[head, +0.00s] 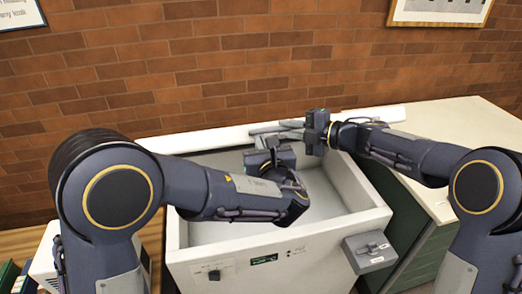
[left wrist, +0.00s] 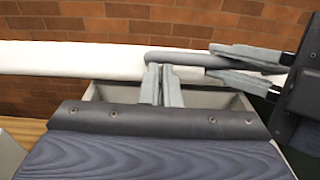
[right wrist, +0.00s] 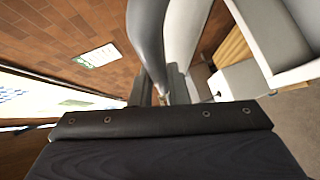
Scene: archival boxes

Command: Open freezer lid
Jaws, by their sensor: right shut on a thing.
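The white chest freezer (head: 290,262) stands in front of me, its grey interior uncovered. Its white lid (head: 195,140) is raised at the back, seen nearly edge-on; it also crosses the left wrist view (left wrist: 50,55). A grey bar handle (left wrist: 180,58) runs along the lid. My right gripper (head: 283,132) is shut on the handle, which also shows in the right wrist view (right wrist: 147,35). My left gripper (head: 269,142) is over the freezer opening, its fingers (left wrist: 161,80) close together and empty, just in front of the handle's left end. The arms partly hide the interior.
A pale counter (head: 455,120) with green drawers stands close on the right. A grey latch box (head: 370,250) juts from the freezer's front right corner. A wooden surface (head: 25,243) lies at left. The brick wall (head: 200,75) is close behind the lid.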

